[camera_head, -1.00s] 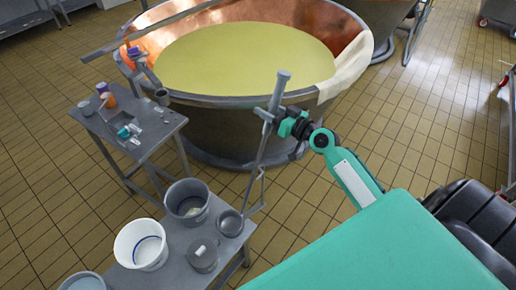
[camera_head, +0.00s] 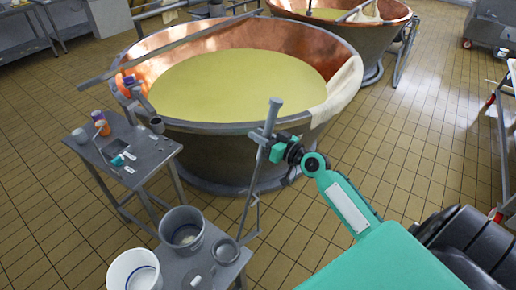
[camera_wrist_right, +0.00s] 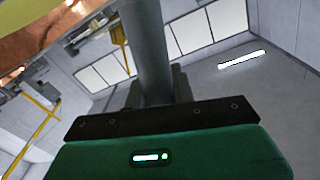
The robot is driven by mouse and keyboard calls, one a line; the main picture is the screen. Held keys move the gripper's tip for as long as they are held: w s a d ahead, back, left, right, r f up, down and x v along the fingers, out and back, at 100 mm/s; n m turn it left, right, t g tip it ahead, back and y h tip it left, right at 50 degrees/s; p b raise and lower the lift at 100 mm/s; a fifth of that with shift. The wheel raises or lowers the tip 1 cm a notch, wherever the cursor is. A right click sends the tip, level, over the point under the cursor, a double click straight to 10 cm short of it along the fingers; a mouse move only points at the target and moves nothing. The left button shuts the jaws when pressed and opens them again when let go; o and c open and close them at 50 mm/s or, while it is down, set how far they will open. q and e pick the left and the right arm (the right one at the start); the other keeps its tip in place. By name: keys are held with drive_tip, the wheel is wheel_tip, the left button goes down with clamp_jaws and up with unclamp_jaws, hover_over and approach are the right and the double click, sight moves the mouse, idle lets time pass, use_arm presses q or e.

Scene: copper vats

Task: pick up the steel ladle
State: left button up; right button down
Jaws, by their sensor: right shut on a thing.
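My right gripper (camera_head: 266,136) is shut on the upper part of the steel ladle's upright grey handle (camera_head: 271,112). The handle runs down at a slight slant towards the round grey bowl (camera_head: 226,251), beside the grey bucket at the bench's right end. I cannot tell whether the bowl touches the bench top. In the right wrist view the grey handle (camera_wrist_right: 147,45) stands between the jaws, in front of the green gripper body. My left gripper is not in view.
A grey bucket (camera_head: 183,228) and a white bucket (camera_head: 133,271) stand on the low bench. A small grey table (camera_head: 147,160) with cups is at the left. A large copper vat (camera_head: 225,155) of yellow liquid is behind the gripper.

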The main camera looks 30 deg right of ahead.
wheel_tip(320, 180, up, 27)
drive_tip(key=p, duration=0.5)
idle(0.4)
drive_tip(key=shift+f, duration=0.1)
